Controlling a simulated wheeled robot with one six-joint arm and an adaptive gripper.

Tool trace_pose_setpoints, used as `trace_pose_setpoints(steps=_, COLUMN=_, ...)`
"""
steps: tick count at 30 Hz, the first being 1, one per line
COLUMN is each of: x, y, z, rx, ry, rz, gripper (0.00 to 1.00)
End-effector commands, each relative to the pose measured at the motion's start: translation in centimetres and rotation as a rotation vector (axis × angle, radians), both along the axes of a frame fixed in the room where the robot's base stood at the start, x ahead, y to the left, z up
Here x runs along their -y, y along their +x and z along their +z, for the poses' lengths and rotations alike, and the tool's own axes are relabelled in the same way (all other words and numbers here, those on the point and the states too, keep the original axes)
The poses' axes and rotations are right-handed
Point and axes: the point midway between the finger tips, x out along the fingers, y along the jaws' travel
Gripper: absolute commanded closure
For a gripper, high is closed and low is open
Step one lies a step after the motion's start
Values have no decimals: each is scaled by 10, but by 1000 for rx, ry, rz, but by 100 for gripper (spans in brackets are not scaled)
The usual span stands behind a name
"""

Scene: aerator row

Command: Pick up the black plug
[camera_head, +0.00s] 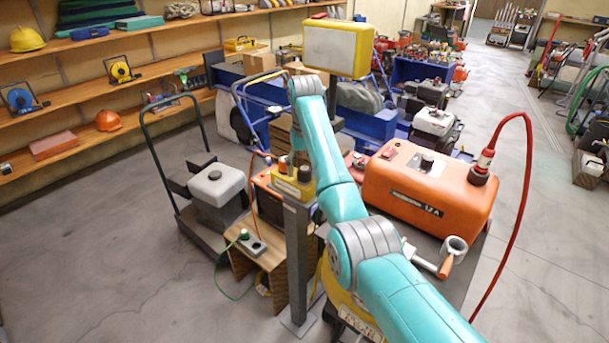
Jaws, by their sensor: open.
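I cannot make out a clearly black plug. A green plug (244,234) with a thin green cable stands at a grey socket strip (258,248) on a wooden stand, left of centre. A red connector with a dark base (482,170) sits on the orange machine (425,190), with a red cable looping from it to the floor. My teal arm crosses the middle and reaches up and away. My gripper does not show; the arm's far end is hidden behind its own links.
A grey post (297,250) stands beside the wooden stand. A hand cart (160,160) with a grey-topped unit is on the left. A yellow-framed lamp (338,48) rises behind my arm. Shelves line the left wall.

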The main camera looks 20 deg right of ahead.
Motion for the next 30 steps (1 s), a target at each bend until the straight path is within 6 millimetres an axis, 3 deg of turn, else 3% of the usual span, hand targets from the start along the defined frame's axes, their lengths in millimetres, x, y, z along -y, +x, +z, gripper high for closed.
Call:
trace_pose_setpoints(steps=3, x=0, y=-2, z=-11, rx=0, ry=0, rz=0, gripper=27)
trace_pose_setpoints(steps=11, x=0, y=-2, z=-14, rx=1, ry=0, rz=0, gripper=27)
trace_pose_setpoints(steps=12, x=0, y=-2, z=-14, rx=0, ry=0, rz=0, gripper=30)
trace_pose_setpoints(steps=20, x=0, y=-2, z=-14, rx=0, ry=0, rz=0, gripper=93)
trace_pose_setpoints(steps=30, x=0, y=-1, z=-9, rx=1, ry=0, rz=0, gripper=93)
